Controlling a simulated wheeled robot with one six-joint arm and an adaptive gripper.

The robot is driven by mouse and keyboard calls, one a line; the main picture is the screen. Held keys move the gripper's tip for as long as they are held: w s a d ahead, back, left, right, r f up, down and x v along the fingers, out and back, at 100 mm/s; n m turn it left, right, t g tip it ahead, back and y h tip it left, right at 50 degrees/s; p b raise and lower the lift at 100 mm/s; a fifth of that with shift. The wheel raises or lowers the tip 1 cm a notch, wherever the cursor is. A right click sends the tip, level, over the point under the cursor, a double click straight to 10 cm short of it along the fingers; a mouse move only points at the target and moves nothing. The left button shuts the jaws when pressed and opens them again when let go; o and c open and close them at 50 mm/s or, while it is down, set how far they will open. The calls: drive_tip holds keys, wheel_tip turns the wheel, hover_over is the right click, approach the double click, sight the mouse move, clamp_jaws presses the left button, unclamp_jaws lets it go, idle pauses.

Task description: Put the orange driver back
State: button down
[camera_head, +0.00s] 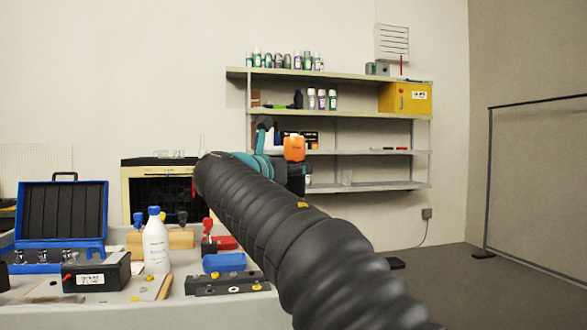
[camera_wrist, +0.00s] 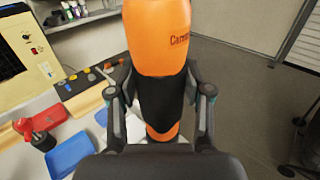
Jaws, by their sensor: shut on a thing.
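The orange driver (camera_wrist: 155,45) fills the middle of the wrist view, with an orange top bearing dark lettering, a black middle and an orange lower part. My gripper (camera_wrist: 160,97) is shut on its black middle, one finger on each side. In the head view the orange part of the driver (camera_head: 294,148) shows beyond the end of my arm, in front of the shelves. My gripper is mostly hidden there behind the arm. The driver's lower end is partly hidden by the gripper body in the wrist view.
A workbench (camera_head: 190,312) at the left holds a white bottle (camera_head: 156,245), an open blue case (camera_head: 62,212), a black box (camera_head: 96,272) and a blue bin (camera_head: 224,262). Wall shelves (camera_head: 350,186) carry bottles and a yellow box (camera_head: 405,98).

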sight(293, 191)
drive_tip(key=shift+f, duration=0.1)
drive_tip(key=shift+f+b, duration=1.6)
drive_tip(key=shift+f, duration=0.75)
drive_tip(key=shift+f, duration=0.2)
drive_tip(key=shift+f+b, duration=0.65)
drive_tip(key=shift+f, duration=0.7)
drive_tip(key=shift+f, duration=0.15)
drive_tip(key=shift+f, duration=0.3)
